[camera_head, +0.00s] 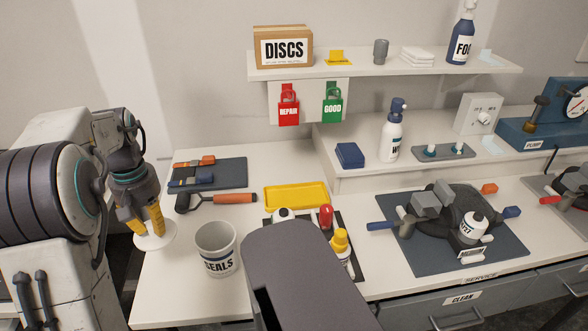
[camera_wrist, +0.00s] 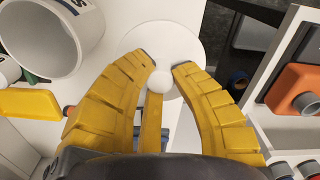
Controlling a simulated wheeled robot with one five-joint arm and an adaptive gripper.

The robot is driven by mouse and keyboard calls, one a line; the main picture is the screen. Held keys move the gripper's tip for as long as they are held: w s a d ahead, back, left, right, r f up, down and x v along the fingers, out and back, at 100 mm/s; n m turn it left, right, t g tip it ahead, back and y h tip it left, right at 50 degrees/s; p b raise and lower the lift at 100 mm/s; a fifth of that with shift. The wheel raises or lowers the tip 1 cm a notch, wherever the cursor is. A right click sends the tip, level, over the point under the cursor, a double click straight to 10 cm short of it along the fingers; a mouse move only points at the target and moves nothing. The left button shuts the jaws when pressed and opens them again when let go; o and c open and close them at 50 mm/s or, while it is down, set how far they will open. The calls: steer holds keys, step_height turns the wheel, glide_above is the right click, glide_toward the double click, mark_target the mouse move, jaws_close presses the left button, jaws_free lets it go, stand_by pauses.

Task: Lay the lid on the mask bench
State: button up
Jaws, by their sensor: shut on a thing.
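The lid (camera_head: 166,236) is a round white disc at the left edge of the white mask bench (camera_head: 190,305). It also shows in the wrist view (camera_wrist: 190,50), with its ball knob between the yellow fingers. My gripper (camera_head: 148,226) is shut on that knob and points down; it also shows in the wrist view (camera_wrist: 162,66). The disc lies partly over the bench edge in both views. I cannot tell whether it touches the bench top. The open white SEALS pot (camera_head: 217,250) stands on the bench right of the lid; its rim shows in the wrist view (camera_wrist: 88,60).
An orange-handled tool (camera_head: 232,198) and a dark mat (camera_head: 230,172) lie behind the pot. A yellow tray (camera_head: 297,197) and several bottles stand to its right. A blue-grey mat (camera_head: 415,262) carries a mask assembly. Bare bench top shows in front of the pot.

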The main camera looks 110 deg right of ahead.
mark_target(156, 239)
steer(key=shift+w+a+n, duration=0.1)
steer(key=shift+a+n, duration=0.2)
steer(key=shift+a, duration=0.35)
steer(key=shift+f, duration=0.1)
step_height(156, 239, down, 6)
steer(key=p, duration=0.3)
steer(key=shift+f, duration=1.95)
jaws_close()
steer(key=shift+f, duration=0.1)
steer(key=o, duration=0.9)
jaws_free()
steer(key=shift+c, duration=0.2)
